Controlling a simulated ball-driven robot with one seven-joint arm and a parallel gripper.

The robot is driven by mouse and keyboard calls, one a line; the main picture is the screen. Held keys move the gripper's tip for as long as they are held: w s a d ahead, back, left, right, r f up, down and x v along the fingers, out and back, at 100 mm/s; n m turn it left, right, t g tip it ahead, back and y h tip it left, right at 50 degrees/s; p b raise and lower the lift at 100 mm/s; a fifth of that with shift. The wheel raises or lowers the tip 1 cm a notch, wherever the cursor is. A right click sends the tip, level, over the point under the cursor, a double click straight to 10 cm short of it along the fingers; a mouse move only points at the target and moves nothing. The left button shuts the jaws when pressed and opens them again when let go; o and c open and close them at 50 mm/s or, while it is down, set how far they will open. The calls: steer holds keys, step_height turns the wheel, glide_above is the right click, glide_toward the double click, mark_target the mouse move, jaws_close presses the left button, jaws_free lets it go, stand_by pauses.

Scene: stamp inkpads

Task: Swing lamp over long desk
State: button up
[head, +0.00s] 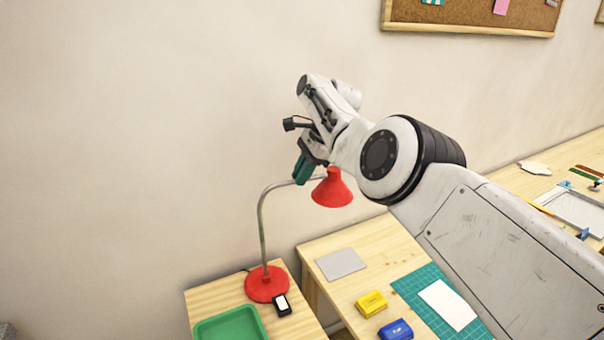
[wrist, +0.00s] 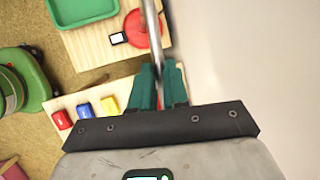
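The desk lamp has a round red base (head: 266,284), a bent grey neck (head: 263,225) and a red shade (head: 332,188). Its base stands on the small wooden table (head: 205,302); the shade hangs to the right, towards the long desk (head: 325,245). My gripper (head: 303,170), with teal fingers, is at the upper neck, just left of the shade. In the wrist view the fingers (wrist: 159,78) close in on both sides of the neck (wrist: 151,25), with no clear gap. The shade is hidden there behind my gripper; the red base (wrist: 142,30) shows.
A green tray (head: 230,325) and a small black-and-white item (head: 282,305) lie beside the lamp base. The long desk holds a grey sheet (head: 341,264), yellow (head: 371,303) and blue (head: 395,329) inkpads and a teal mat (head: 412,285). A wall stands close behind.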

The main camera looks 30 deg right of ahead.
steer(key=o, duration=0.5)
steer(key=shift+a, duration=0.1)
steer(key=shift+c, duration=0.2)
steer(key=shift+r, duration=0.1)
steer(key=v, duration=1)
steer(key=shift+r+b, duration=0.3)
steer(key=shift+b, duration=0.05)
steer(key=shift+s+d, duration=0.1)
steer(key=shift+d, duration=0.15)
